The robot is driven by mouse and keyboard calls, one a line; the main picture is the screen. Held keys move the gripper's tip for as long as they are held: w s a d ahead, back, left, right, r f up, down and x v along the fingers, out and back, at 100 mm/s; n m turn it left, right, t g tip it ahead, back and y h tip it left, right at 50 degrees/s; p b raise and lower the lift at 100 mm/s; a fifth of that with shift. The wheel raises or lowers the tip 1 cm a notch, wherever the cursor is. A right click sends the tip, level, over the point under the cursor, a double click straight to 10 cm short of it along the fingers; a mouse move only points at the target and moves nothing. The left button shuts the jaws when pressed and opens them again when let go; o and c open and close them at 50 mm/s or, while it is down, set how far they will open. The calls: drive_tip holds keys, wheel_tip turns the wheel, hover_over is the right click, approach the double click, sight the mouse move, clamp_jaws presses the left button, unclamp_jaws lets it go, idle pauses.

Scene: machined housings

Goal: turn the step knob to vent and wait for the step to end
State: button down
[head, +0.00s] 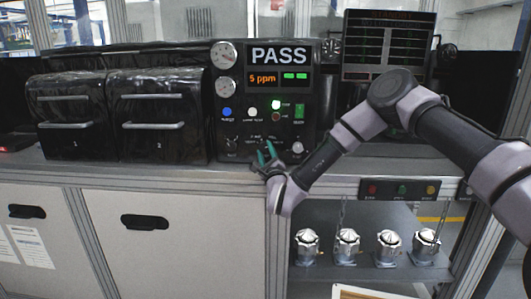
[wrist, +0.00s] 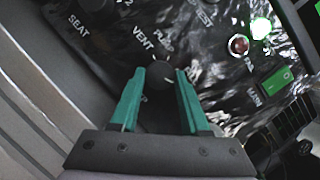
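The test panel (head: 289,104) is black, with a display (head: 279,56) reading PASS above an orange 5 ppm. The dark round step knob (wrist: 160,73) sits low on the panel, with VENT and PUMP printed near it in the wrist view; its pointer direction is not clear. My gripper (head: 268,148) is at the panel's lower edge. In the wrist view its teal fingers (wrist: 161,76) stand one on each side of the knob and appear to touch it. In the head view the gripper hides the knob.
A green lamp (head: 276,104) is lit, with a dim red one below. A green switch (head: 299,111) is at the panel's right. Two black chambers (head: 160,114) stand left. Several metal housings (head: 347,246) sit on the shelf below, under a button strip (head: 400,189).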

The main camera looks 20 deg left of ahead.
drive_tip(key=shift+n, duration=0.5)
drive_tip(key=n+g, duration=0.1)
drive_tip(key=n, duration=0.1)
drive_tip(key=n+g, duration=0.1)
drive_tip(key=n, duration=0.1)
drive_tip(key=n+g, duration=0.1)
drive_tip(key=n, duration=0.1)
drive_tip(key=shift+d+r+y, duration=0.1)
drive_tip(key=shift+r+y, duration=0.15)
drive_tip(key=shift+y, duration=0.05)
drive_tip(key=n+g, duration=0.1)
drive_tip(key=n, duration=0.2)
drive_tip(key=shift+r+n+h, duration=0.15)
drive_tip(key=shift+n+h, duration=0.25)
drive_tip(key=n+g+h, duration=0.1)
drive_tip(key=n, duration=0.2)
drive_tip(key=shift+r, duration=0.15)
drive_tip(key=n+h, duration=0.2)
drive_tip(key=n, duration=0.2)
drive_tip(key=shift+s+a+r+n+g+h, duration=0.1)
drive_tip(key=shift+a+r+n+g+h, duration=0.1)
drive_tip(key=shift+a+n+g+h, duration=0.15)
drive_tip(key=shift+n+h, duration=0.85)
drive_tip(key=shift+n, duration=0.4)
drive_tip(key=shift+a+n+h, duration=0.1)
drive_tip(key=shift+n+h, duration=0.8)
drive_tip(key=shift+n, duration=0.2)
